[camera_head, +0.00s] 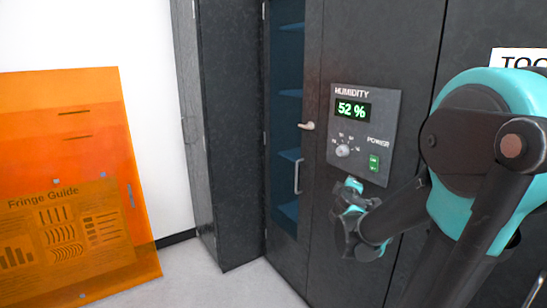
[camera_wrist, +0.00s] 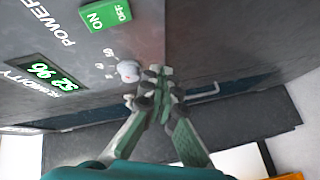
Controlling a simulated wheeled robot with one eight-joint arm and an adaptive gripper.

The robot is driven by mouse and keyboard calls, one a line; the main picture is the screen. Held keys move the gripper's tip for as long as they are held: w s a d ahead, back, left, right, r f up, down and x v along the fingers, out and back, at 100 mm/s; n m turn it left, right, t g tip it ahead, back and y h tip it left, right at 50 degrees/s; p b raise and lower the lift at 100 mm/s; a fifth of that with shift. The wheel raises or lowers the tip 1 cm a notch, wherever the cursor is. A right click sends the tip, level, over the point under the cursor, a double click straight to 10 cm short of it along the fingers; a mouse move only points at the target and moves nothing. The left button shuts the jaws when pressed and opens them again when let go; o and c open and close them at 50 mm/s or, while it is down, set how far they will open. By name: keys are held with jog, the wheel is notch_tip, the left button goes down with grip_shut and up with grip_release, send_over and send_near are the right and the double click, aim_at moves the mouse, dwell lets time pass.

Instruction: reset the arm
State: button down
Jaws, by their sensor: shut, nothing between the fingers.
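My gripper (camera_head: 352,188) is in front of the dark cabinet, just below the humidity panel (camera_head: 392,128). Its fingers are shut and empty. In the wrist view the gripper (camera_wrist: 157,72) points toward the panel, with its fingertips close beside the round knob (camera_wrist: 128,71); I cannot tell whether they touch. The panel's display reads 52 % (camera_head: 353,109). The knob (camera_head: 343,151) sits below the display, and the green power switch (camera_head: 374,163) is at its lower right. The switch shows ON and OFF in the wrist view (camera_wrist: 105,14).
A tall cabinet with a glass door (camera_head: 286,120) and handles stands left of the panel. An orange Fringe Guide board (camera_head: 65,130) leans at the far left. Grey floor (camera_head: 205,285) is free between them. A white sign (camera_head: 518,57) is at the upper right.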

jog(key=s+d+f+m+g, duration=0.2)
jog(key=s+f+m+g, duration=0.45)
jog(key=s+f, duration=0.5)
jog(key=s+a+f+m+g+y, duration=0.3)
jog(key=s+a+f+g+y, duration=0.2)
jog(key=s+a+f, duration=0.4)
jog(key=s+f, duration=0.1)
jog(key=s, duration=0.3)
jog(key=shift+s+a+f, duration=0.15)
jog(key=shift+s+f, duration=0.05)
jog(key=shift+f, duration=0.2)
jog(key=shift+m, duration=0.25)
